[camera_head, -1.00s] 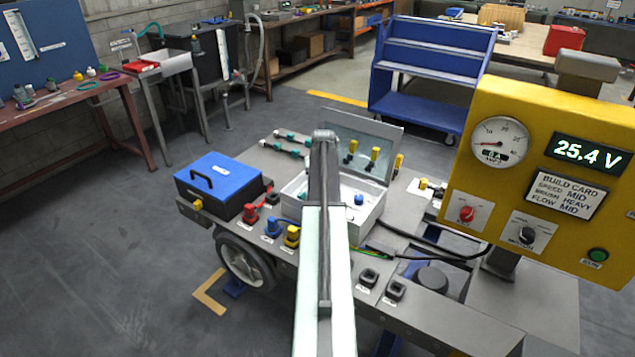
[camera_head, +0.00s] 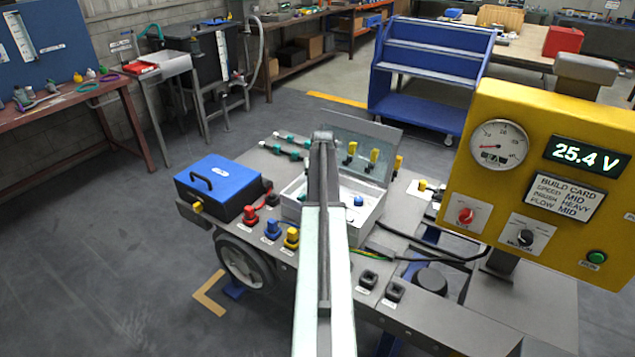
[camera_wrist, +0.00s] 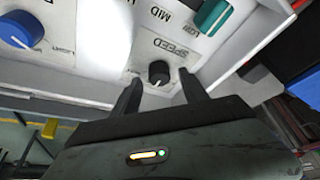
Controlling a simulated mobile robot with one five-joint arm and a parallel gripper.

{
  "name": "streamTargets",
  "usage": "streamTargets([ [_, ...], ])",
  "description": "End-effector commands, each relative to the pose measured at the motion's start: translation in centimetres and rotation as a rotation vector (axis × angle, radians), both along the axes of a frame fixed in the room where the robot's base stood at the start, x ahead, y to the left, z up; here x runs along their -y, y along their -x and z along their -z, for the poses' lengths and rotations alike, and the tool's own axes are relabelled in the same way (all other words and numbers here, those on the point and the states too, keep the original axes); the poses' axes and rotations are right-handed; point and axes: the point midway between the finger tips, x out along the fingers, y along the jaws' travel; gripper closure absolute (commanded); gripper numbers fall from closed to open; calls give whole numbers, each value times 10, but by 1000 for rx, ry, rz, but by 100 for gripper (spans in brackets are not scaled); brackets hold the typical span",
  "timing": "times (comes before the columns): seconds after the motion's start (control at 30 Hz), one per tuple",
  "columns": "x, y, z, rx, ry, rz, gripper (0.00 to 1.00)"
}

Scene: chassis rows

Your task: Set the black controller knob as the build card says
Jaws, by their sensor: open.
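The black knob (camera_wrist: 159,72) sits on a light panel in the wrist view, beside a label reading SPEED. Its pointer direction is too small to read surely. My gripper (camera_wrist: 159,78) has its two dark fingers apart, one on each side of the knob; I cannot tell whether they touch it. In the head view my arm reaches over the open grey controller box (camera_head: 367,225), and my gripper is hidden there. The build card (camera_head: 565,197) on the yellow panel reads SPEED MID, a second line ending in HEAVY, and FLOW MID.
A blue knob (camera_wrist: 18,30) and a green part (camera_wrist: 212,15) flank the black knob's label area. The raised lid (camera_head: 375,135) stands behind the box. A blue case (camera_head: 225,185) and several coloured connectors are left of it. The yellow panel (camera_head: 480,105) stands right.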

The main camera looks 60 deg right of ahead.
Motion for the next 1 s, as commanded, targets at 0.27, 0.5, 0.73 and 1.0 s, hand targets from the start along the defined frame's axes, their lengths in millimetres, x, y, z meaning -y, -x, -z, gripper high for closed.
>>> streamTargets([
  [0.27,-15,12,-52,0,0,0,48],
  [0.5,-21,17,-69,1,1,0,48],
  [0.73,-21,17,-66,1,1,0,48],
  [1.0,-28,5,-68,1,1,-17,48],
])
